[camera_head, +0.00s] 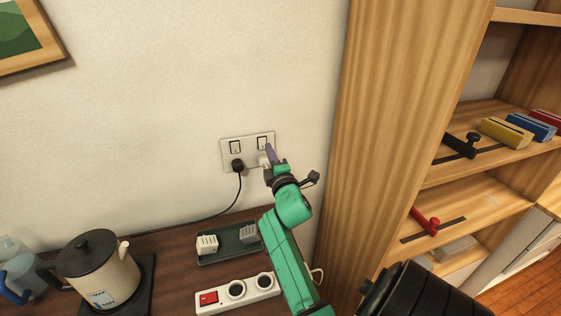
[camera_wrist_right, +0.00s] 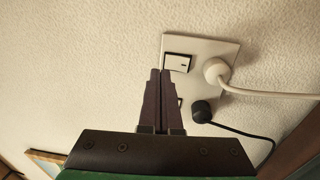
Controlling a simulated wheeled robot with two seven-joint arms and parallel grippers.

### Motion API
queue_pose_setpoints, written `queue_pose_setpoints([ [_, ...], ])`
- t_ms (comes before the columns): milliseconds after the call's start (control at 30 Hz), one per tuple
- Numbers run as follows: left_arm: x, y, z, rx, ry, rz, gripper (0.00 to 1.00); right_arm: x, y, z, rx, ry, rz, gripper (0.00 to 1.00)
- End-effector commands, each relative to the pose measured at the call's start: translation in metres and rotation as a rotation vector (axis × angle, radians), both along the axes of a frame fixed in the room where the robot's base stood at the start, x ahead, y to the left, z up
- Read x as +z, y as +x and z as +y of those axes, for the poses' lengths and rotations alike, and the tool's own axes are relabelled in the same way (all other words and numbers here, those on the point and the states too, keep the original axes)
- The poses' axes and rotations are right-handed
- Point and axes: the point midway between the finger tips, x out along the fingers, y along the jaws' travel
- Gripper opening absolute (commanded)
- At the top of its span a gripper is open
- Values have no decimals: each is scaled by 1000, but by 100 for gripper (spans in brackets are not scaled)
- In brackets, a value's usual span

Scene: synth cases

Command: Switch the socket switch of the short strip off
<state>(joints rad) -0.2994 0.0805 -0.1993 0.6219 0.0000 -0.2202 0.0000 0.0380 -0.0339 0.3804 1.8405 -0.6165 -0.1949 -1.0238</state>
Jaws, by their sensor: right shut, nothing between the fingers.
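A double wall socket plate (camera_head: 229,157) has two rocker switches. The left switch (camera_head: 235,147) sits above a black plug (camera_head: 238,166). The right switch (camera_head: 262,143) sits above a white plug (camera_head: 263,160), partly hidden by my gripper. My right gripper (camera_head: 271,152) is shut and empty, its tips close by the right switch. In the wrist view the shut fingers (camera_wrist_right: 160,72) point at the lower edge of the switch beside the white plug (camera_wrist_right: 215,70); I cannot tell whether they touch. The short strip (camera_head: 262,291), white with a red switch (camera_head: 208,298), lies on the counter. My left gripper is out of view.
A dark green tray (camera_head: 217,259) with a white and a grey block lies behind the strip. A kettle (camera_head: 98,268) on a black base and a blue-handled jug (camera_head: 15,270) stand left. A wooden shelf unit (camera_head: 390,110) rises close right of my right arm.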

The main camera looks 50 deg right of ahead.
Motion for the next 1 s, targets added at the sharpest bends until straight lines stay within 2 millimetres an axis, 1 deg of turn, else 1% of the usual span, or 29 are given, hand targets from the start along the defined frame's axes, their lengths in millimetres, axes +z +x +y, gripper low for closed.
queue_pose_setpoints([
  [33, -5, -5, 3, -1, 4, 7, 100, -3, -10, 5, 1, -3, 1, 0],
  [100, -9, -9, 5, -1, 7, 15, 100, -1, -22, 12, 1, -1, 2, 0],
  [200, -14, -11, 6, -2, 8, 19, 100, 1, -40, 22, 1, -1, 2, 0],
  [267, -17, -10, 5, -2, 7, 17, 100, 2, -51, 28, 2, -1, 1, 0],
  [333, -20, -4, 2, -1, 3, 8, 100, 4, -63, 35, 1, -1, 1, 0],
  [433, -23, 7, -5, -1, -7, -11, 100, 6, -76, 42, 1, 0, 2, 0],
  [500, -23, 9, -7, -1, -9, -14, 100, 8, -81, 45, 1, 0, 1, 0],
  [600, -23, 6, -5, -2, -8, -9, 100, 10, -84, 46, 1, 1, 0, 0],
  [767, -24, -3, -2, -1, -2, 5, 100, 11, -83, 46, 1, 1, 0, 0],
  [1000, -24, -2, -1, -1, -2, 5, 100, 10, -83, 46, 1, 0, 0, 0],
])
